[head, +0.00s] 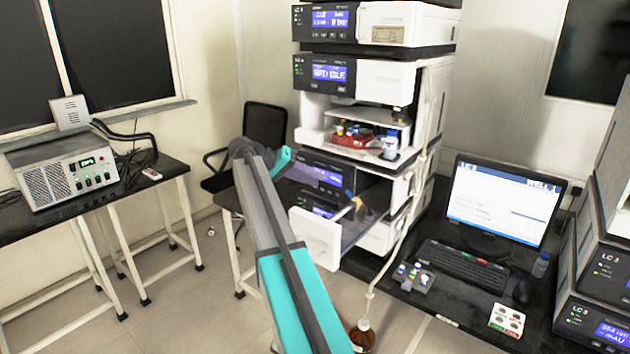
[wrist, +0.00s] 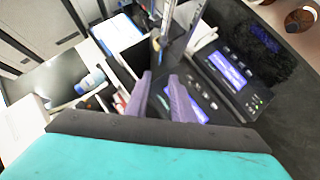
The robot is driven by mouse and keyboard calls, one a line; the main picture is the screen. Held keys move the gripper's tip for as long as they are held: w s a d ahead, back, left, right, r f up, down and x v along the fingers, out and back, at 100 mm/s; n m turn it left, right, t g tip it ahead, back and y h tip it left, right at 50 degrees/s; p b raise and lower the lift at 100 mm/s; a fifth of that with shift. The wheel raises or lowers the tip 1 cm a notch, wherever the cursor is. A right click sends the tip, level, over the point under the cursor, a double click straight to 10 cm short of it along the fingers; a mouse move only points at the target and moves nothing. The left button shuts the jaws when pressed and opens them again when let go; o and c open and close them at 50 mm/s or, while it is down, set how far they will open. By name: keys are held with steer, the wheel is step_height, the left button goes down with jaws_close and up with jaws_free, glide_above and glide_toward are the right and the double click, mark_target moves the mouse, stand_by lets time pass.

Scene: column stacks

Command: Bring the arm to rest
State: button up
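My arm reaches up from the bottom of the head view, and my gripper (head: 322,178) is beside the front of the middle instrument stack (head: 385,80). In the wrist view, the two purple fingers of my gripper (wrist: 160,78) stand apart with a narrow gap. I see nothing held between them. Lit blue instrument panels (wrist: 228,70) lie beyond and to the right of the fingers. My arm hides part of the stack's lower modules in the head view.
A drawer (head: 314,238) stands pulled out of the stack below my gripper. An open bay above holds a red tray (head: 352,141) and bottles. A black chair (head: 265,125) stands behind my arm. A monitor (head: 503,200) and keyboard (head: 462,264) are on the right bench. Floor shows at left.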

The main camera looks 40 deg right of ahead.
stand_by(0.3)
steer(key=s+a+f+n+t+y, duration=0.2)
steer(key=a+f+n, duration=0.2)
steer(key=a+f, duration=0.8)
steer(key=s+a+f+n+t+y, duration=0.25)
steer(key=a+f, duration=0.55)
steer(key=f, duration=0.8)
steer(key=s+a+f+n+y, duration=0.2)
steer(key=s+a+f+y, duration=0.1)
steer(key=s+a+f, duration=0.65)
steer(key=s+a+f+n+y, duration=0.35)
steer(key=a+f, duration=0.35)
steer(key=a, duration=0.6)
steer(key=s+f+g, duration=0.3)
steer(key=s+f, duration=0.6)
steer(key=s, duration=0.4)
steer(key=s+f+g, duration=0.3)
steer(key=s+f, duration=0.6)
steer(key=s, duration=0.4)
steer(key=shift+s+a+f+m, duration=0.2)
steer(key=shift+a+m, duration=0.05)
steer(key=shift+m, duration=0.05)
